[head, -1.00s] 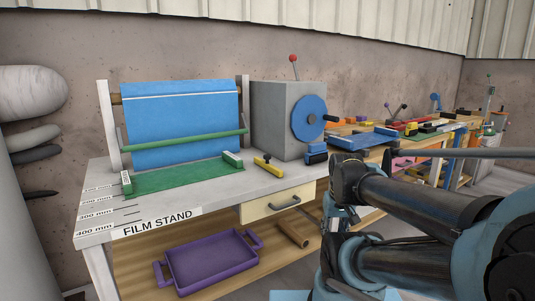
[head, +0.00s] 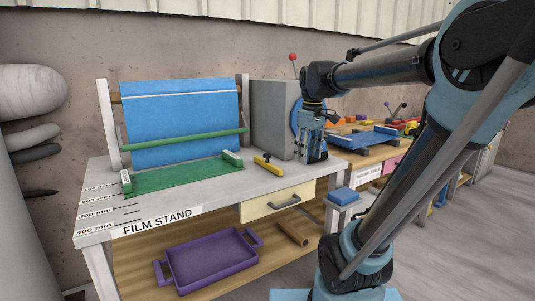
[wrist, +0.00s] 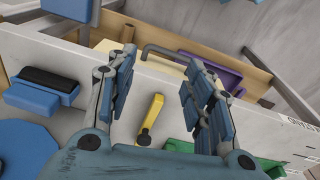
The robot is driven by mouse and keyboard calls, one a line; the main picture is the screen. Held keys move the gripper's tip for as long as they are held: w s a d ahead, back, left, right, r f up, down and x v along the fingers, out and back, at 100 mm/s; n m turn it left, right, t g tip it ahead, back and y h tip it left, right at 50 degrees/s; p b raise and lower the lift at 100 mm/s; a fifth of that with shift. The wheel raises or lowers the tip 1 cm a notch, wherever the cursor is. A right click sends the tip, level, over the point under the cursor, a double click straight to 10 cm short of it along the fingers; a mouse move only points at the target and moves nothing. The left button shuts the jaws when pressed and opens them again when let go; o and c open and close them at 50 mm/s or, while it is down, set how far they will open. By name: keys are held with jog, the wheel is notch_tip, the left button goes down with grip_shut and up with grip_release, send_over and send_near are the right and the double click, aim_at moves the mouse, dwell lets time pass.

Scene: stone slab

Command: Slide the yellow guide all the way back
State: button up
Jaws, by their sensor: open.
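The yellow guide (head: 268,165) is a short narrow bar with a small black knob. It lies on the white top of the film stand (head: 205,196), right of the green strip (head: 180,178). In the wrist view the guide (wrist: 153,112) shows between my fingers but farther off, with the black knob toward the bottom. My gripper (head: 312,158) points down to the right of the guide, in front of the grey box. In the wrist view my gripper (wrist: 160,72) is open and empty, its fingers wide apart. No contact with the guide shows.
A grey box (head: 270,118) with a blue disc and red-knobbed lever stands behind my gripper. A blue film sheet (head: 180,125) hangs at the back left. Below are a drawer (head: 277,203) with a dark handle and a purple tray (head: 210,262). A blue block (head: 343,195) sits to the right.

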jog(key=w+a+r+n, duration=0.4)
jog(key=w+a+r, duration=0.3)
jog(key=w+r, duration=0.15)
notch_tip(320, 180, up, 4)
jog(key=n+g, duration=0.1)
jog(key=n, duration=0.3)
send_over(267, 154)
notch_tip(267, 154, down, 18)
jog(key=shift+r, duration=0.15)
grip_shut()
